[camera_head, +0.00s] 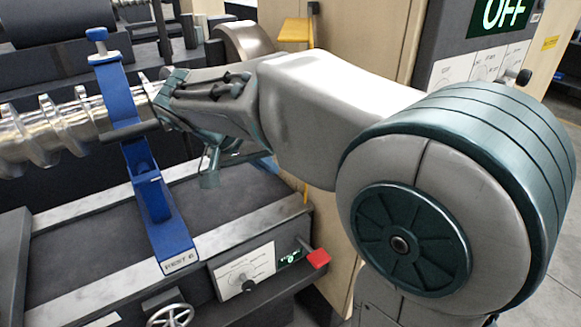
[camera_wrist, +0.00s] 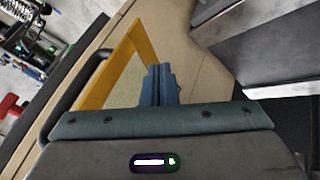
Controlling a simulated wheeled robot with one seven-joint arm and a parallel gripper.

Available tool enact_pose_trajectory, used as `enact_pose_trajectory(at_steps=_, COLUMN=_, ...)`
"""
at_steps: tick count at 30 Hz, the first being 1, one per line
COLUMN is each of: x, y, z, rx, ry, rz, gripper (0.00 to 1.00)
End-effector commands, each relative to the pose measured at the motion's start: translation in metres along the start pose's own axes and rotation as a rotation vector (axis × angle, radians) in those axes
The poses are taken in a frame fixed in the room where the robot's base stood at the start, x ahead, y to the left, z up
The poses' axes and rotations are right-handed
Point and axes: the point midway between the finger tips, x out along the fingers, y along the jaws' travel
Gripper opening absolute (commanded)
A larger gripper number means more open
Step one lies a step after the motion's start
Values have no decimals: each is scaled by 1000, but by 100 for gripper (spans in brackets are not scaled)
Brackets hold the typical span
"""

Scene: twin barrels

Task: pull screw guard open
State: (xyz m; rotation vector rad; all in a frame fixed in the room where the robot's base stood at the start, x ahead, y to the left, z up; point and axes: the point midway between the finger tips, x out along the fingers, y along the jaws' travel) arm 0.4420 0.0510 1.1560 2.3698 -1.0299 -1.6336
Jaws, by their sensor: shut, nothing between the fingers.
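A yellow frame (camera_wrist: 137,52) around a pale panel is in the wrist view, behind and left of my fingers. It may be the screw guard, but I cannot tell for sure. A yellow piece (camera_head: 296,31) also shows beyond my arm in the head view. A shiny metal screw (camera_head: 58,125) lies at the left. My gripper (camera_wrist: 159,70) is shut and empty. Its fingertips overlap the lower right of the yellow frame in the wrist view; I cannot tell whether they touch it. In the head view my arm reaches left, and the fingertips cannot be made out clearly.
A blue rest (camera_head: 152,190) stands across the screw on the machine bed (camera_head: 100,230). A red knob (camera_head: 318,259) and a handwheel (camera_head: 170,316) stick out at the front. A cabinet (camera_head: 475,55) with an OFF display stands behind my arm. A grey panel (camera_wrist: 262,45) is at right in the wrist view.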

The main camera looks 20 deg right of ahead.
Motion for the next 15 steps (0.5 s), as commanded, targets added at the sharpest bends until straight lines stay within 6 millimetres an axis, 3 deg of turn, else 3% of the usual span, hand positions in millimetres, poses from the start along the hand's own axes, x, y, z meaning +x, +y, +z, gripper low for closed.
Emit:
enact_pose_trajectory(at_steps=3, x=19, y=6, z=-1, rx=1, ry=-1, rz=2, gripper=0)
enact_pose_trajectory(at_steps=9, x=30, y=29, z=0, rx=1, ry=0, rz=0, gripper=0)
enact_pose_trajectory(at_steps=15, x=35, y=36, z=0, rx=-1, ry=-1, rz=0, gripper=0)
